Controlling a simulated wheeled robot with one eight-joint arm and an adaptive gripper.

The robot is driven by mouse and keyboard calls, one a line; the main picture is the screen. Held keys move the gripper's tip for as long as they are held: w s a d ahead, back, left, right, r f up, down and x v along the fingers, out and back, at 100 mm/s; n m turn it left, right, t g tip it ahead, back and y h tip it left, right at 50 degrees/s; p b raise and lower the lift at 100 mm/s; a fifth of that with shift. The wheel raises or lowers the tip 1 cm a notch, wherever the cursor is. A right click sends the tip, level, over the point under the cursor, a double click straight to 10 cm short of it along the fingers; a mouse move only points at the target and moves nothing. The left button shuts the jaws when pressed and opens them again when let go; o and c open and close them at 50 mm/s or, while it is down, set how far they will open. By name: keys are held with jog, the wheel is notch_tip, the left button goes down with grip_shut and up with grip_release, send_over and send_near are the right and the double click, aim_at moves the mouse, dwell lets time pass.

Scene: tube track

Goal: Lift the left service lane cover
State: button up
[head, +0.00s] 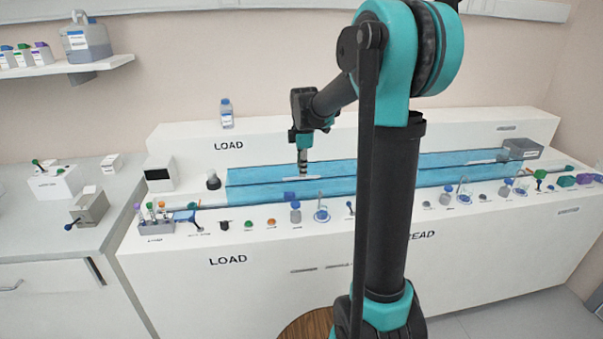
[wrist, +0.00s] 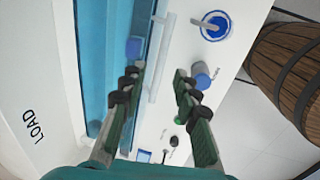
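The left service lane cover is a long translucent blue panel (head: 262,178) set in the white bench, left of my arm column in the head view. A pale bar handle (head: 301,178) lies along it. My gripper (head: 302,168) points down just above this handle. In the wrist view my gripper (wrist: 158,78) is open, its two fingers apart. A pale bar that looks like the handle (wrist: 161,58) runs between and beyond the fingertips. Contact with it is not visible. Blue panel (wrist: 92,50) shows left of the fingers. The cover appears to lie flat.
Along the bench front stand several small items, including a blue-capped bottle (head: 295,212) and a blue round holder (head: 321,214). A tube rack (head: 156,222) stands at the left end. A bottle (head: 226,113) stands on the back ledge. A wooden barrel (wrist: 290,75) is in front.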

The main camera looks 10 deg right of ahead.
jog(key=shift+w+f, duration=0.15)
jog(key=shift+f, duration=0.55)
jog(key=shift+w+f, duration=0.15)
jog(key=shift+f, duration=0.55)
grip_shut()
